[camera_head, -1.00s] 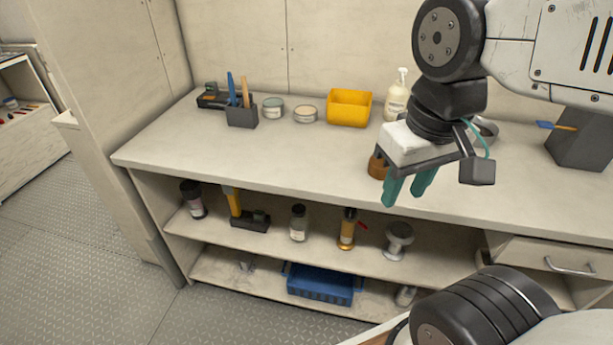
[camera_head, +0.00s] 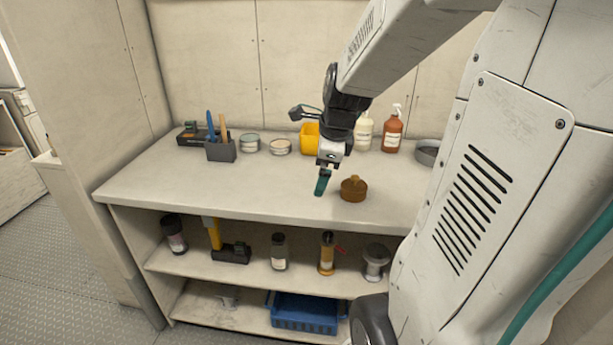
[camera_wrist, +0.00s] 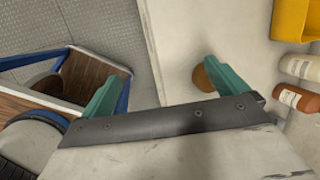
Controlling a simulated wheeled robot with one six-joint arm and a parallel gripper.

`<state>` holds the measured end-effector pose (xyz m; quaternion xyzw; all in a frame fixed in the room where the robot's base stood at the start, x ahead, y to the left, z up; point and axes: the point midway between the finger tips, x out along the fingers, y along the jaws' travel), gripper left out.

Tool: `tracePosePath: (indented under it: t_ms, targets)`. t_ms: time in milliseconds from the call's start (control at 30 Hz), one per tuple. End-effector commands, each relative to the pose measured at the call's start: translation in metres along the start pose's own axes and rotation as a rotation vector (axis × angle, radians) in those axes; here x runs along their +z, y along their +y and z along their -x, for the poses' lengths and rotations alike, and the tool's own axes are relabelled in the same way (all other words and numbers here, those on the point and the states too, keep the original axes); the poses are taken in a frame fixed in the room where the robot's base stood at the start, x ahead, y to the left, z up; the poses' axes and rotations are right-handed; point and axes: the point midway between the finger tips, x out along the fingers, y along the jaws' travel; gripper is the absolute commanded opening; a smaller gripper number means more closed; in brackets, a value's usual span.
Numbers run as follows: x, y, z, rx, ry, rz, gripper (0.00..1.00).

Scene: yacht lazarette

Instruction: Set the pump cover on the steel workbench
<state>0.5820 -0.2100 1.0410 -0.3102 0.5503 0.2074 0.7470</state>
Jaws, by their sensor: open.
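A brown round lidded-looking piece with a small knob on top, which looks like the pump cover (camera_head: 353,189), sits upright on the pale bench top (camera_head: 270,185), near its front edge. My gripper (camera_head: 321,184) is above the bench just left of it, fingers pointing down, open and empty. In the wrist view the teal fingers of my gripper (camera_wrist: 163,82) are wide apart. The brown piece also shows there (camera_wrist: 203,78), beside the right finger and partly hidden by it. I cannot tell whether this pale bench is the steel workbench.
Along the back of the bench stand a tool holder (camera_head: 221,151), two tins, a yellow bin (camera_head: 309,138), bottles (camera_head: 392,133) and a grey dish (camera_head: 427,152). Shelves below hold several jars, a yellow-handled tool and a blue crate (camera_head: 304,314). The front left bench top is clear.

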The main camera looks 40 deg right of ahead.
Motion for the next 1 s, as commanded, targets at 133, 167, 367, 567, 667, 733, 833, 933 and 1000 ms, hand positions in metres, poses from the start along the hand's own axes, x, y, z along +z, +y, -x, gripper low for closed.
tracePosePath:
  t_ms: [133, 167, 367, 567, 667, 733, 833, 933, 1000]
  targets:
    - [-0.051, -0.051, -0.035, -0.064, 0.007, -0.581, 0.98]
    - [-0.061, -0.058, -0.04, -0.077, 0.005, -0.679, 0.98]
    - [-0.106, -0.088, -0.063, -0.143, -0.01, -1.113, 0.98]
    - [-0.117, -0.095, -0.08, -0.156, -0.016, -1.215, 0.98]
    - [-0.117, -0.096, -0.091, -0.156, -0.016, -1.211, 0.98]
    - [-0.118, -0.097, -0.098, -0.155, -0.016, -1.211, 0.98]
    - [-0.119, -0.099, -0.11, -0.155, -0.015, -1.21, 0.98]
    - [-0.121, -0.103, -0.125, -0.155, -0.015, -1.209, 0.98]
    - [-0.122, -0.104, -0.134, -0.155, -0.016, -1.208, 0.98]
